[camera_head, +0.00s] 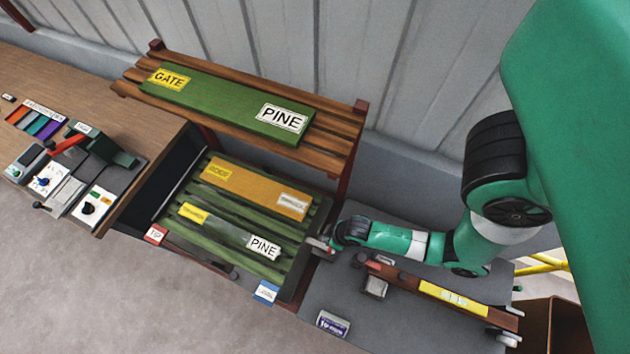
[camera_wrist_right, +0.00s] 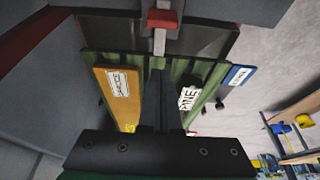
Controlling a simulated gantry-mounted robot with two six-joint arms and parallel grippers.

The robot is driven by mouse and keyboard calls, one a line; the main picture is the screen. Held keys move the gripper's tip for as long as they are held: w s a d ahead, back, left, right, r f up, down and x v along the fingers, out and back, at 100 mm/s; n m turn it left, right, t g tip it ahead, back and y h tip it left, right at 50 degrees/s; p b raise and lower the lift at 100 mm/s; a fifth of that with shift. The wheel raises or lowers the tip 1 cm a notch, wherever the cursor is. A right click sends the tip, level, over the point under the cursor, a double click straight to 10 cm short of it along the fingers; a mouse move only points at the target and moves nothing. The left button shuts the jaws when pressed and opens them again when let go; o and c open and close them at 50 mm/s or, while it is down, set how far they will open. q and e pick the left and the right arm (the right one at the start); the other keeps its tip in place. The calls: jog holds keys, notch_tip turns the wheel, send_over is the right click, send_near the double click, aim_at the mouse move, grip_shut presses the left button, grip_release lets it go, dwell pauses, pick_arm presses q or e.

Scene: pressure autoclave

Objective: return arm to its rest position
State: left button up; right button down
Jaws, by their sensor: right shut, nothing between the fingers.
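My right arm comes in from the right in the head view, green with black joints. Its gripper (camera_head: 320,244) is low beside the right edge of the slatted green rack (camera_head: 215,262), near the board labelled PINE. In the right wrist view the dark fingers (camera_wrist_right: 158,68) are together and hold nothing. They point towards a red block on a grey metal bar (camera_wrist_right: 159,30); I cannot tell whether they touch it. My left gripper is not in view.
An orange board (camera_head: 257,190) lies on the rack. A wooden shelf (camera_head: 335,140) behind bears a green board (camera_head: 225,103) labelled GATE and PINE. A brown bar (camera_head: 400,277) lies under my right forearm. A control desk (camera_head: 120,215) stands left. Grey floor in front is clear.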

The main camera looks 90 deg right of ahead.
jog(key=shift+s+r, duration=0.1)
jog(key=shift+r, duration=0.15)
dwell(0.4)
